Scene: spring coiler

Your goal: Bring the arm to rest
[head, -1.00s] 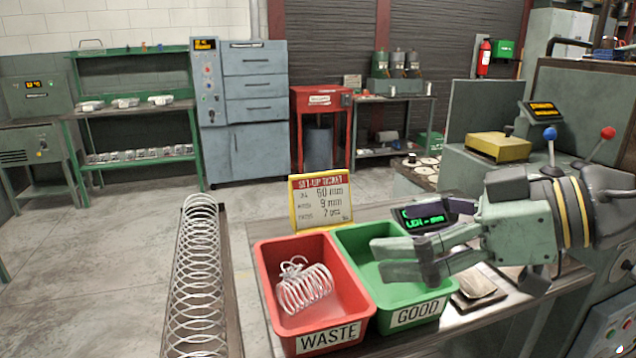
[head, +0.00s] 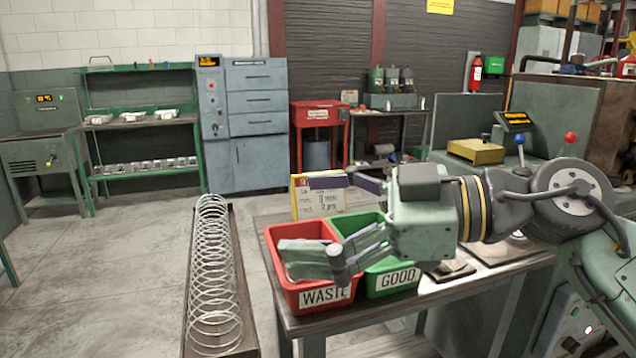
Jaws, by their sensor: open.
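My gripper (head: 312,218) is open, its fingers spread apart and pointing left, with nothing visible between them. It hangs in front of the red WASTE bin (head: 327,297) and the green GOOD bin (head: 370,228) as I see them; its height above them is hard to tell. The lower finger covers most of the red bin's inside, so its contents are hidden. The upper finger crosses in front of the set-up ticket (head: 317,207). My arm reaches in from the right.
The bins stand on a bench (head: 460,285). A long coiled spring (head: 212,270) lies in a trough (head: 245,335) to the left. The machine with a red-knobbed lever (head: 570,138) and yellow block (head: 476,151) stands behind my arm. Open floor (head: 110,270) is at left.

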